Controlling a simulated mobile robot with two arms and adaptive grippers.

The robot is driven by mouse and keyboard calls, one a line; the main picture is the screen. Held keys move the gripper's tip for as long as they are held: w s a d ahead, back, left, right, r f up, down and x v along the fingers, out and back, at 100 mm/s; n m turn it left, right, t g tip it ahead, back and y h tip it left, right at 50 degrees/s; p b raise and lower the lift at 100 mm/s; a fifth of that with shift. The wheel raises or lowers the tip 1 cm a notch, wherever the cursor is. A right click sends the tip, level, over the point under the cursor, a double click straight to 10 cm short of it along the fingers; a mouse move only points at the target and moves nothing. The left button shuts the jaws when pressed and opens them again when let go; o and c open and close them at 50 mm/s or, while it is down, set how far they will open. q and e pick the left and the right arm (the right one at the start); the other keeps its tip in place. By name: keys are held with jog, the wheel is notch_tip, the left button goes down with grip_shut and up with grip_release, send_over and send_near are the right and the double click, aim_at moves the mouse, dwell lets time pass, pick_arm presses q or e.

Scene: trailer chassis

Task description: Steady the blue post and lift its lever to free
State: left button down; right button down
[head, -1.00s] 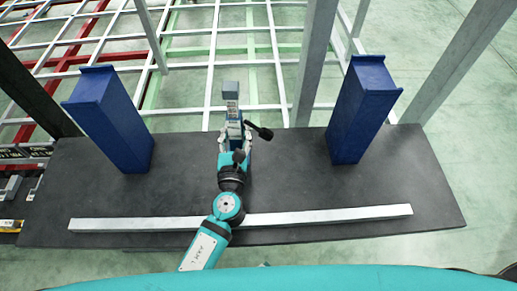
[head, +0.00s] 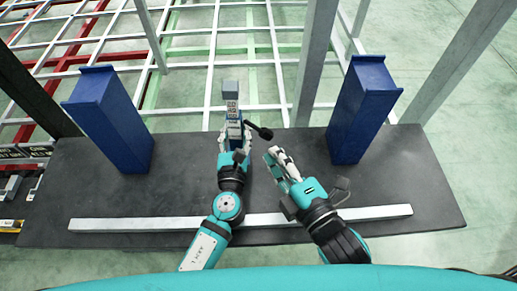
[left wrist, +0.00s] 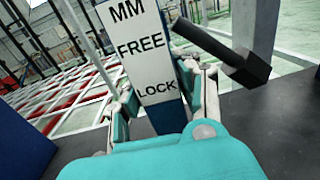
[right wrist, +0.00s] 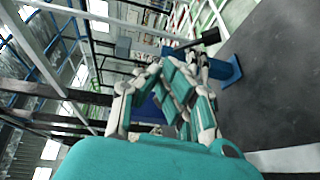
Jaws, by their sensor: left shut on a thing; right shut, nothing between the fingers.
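The slim blue post (head: 234,130) stands near the middle of the dark table, with a white label reading MM, FREE and LOCK (left wrist: 143,45). Its black lever (head: 262,131) sticks out to the right; in the left wrist view the lever (left wrist: 245,66) slopes down to the right, its root beside the label above FREE. My left gripper (head: 234,137) is shut on the post, a finger on each side. My right gripper (head: 274,155) is shut and empty, right of the post and nearer me than the lever, apart from it. In the right wrist view the lever (right wrist: 197,41) shows beyond its fingertips.
Two thick blue blocks (head: 112,125) (head: 358,115) stand on the dark table (head: 180,190), left and right of the post. A pale bar (head: 375,213) lies along the near side, under both my arms. A metal frame (head: 205,60) rises behind the table.

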aim_at(259, 130)
notch_tip(259, 130, down, 8)
jog(key=n+g+h, duration=0.2)
jog(key=n, duration=0.5)
jog(key=shift+w+a+r+g+h, duration=0.15)
jog(key=shift+a+r+g+h, duration=0.1)
jog(key=shift+g+h, duration=0.05)
jog(key=x, duration=1)
